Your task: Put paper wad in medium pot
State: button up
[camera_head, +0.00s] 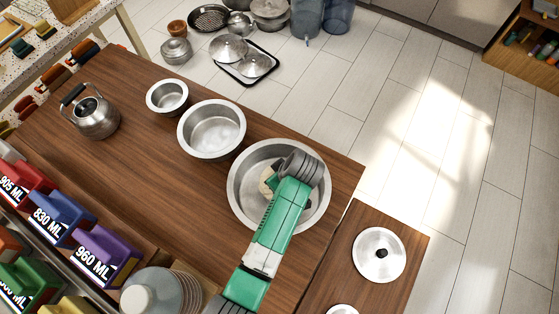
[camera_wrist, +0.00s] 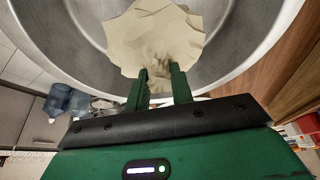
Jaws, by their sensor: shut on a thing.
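The paper wad (camera_wrist: 155,38) is a crumpled beige ball in the wrist view, at the tips of my green gripper (camera_wrist: 160,80). My gripper is shut on its near edge. In the head view the paper wad (camera_head: 266,183) shows as a small beige patch beside my gripper, inside the outline of the large metal bowl (camera_head: 240,205); my wrist hides part of it. I cannot tell whether the wad touches the bowl's bottom. The medium pot (camera_head: 211,130) is the middle-sized of three open metal vessels on the wooden table, left of the large bowl, and looks empty.
A small metal pot (camera_head: 167,97) and a kettle (camera_head: 93,112) stand farther left on the table (camera_head: 145,140). Coloured labelled containers (camera_head: 100,256) line the front left. A lid (camera_head: 379,254) lies on a lower wooden surface at right. The table between kettle and bowls is clear.

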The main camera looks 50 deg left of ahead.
notch_tip(320, 180, down, 8)
jog(key=shift+r+b, duration=0.1)
jog(key=shift+b, duration=0.55)
jog(key=shift+f, duration=0.2)
jog(key=o, duration=1)
jog(key=shift+r, duration=0.15)
jog(key=shift+d+r, duration=0.15)
jog(key=shift+r, duration=0.2)
jog(key=p+v, duration=0.2)
jog(key=v, duration=0.9)
jog(key=shift+d+r, duration=0.1)
jog(key=shift+d, duration=0.05)
